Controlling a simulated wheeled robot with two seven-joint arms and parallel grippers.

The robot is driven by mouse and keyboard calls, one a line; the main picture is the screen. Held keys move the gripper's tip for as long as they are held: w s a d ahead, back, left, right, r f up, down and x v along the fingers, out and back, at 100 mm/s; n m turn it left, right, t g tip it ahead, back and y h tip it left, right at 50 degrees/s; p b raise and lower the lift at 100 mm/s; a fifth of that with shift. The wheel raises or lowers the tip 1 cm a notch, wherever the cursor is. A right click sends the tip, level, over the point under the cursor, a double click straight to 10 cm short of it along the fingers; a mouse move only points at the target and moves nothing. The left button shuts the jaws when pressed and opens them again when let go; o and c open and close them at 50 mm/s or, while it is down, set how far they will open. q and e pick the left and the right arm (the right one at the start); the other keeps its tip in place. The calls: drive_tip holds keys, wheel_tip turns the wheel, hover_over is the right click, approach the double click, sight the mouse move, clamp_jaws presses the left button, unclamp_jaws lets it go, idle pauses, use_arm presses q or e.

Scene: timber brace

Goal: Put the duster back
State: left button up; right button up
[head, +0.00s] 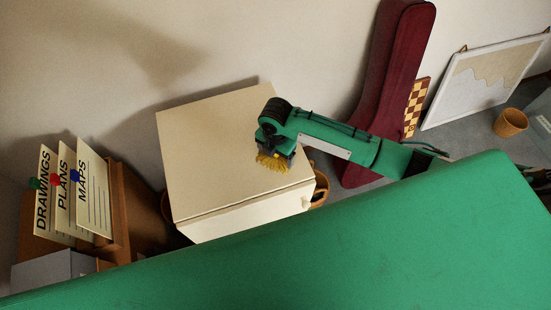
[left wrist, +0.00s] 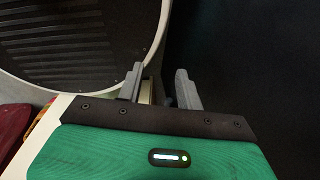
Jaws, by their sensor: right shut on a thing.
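The duster (head: 273,163) shows as yellow bristles in the head view. My right gripper (head: 274,148) is shut on it and covers the rest of it. The bristles point downward over the right front part of the cream cabinet's top (head: 215,145). I cannot tell whether they touch the surface. My left gripper (left wrist: 160,86) shows only in the left wrist view, with its two fingers apart and no object clearly between them.
A wooden file rack with cards (head: 75,195) stands left of the cabinet. A dark red instrument case (head: 395,60), a chequered board (head: 416,105), a framed board (head: 485,82) and a terracotta pot (head: 510,122) are at the right. Woven baskets (head: 320,188) partly show beside the cabinet.

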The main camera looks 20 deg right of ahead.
sight(275, 161)
wheel_tip(275, 161, down, 4)
drive_tip(key=shift+r+p, duration=0.1)
drive_tip(key=shift+p, duration=0.25)
drive_tip(key=shift+f, duration=0.45)
drive_tip(key=shift+f, duration=0.1)
drive_tip(key=o, duration=0.9)
wheel_tip(275, 161, up, 12)
drive_tip(key=shift+f+b, duration=0.1)
drive_tip(key=shift+b, duration=0.95)
drive_tip(key=shift+r, duration=0.25)
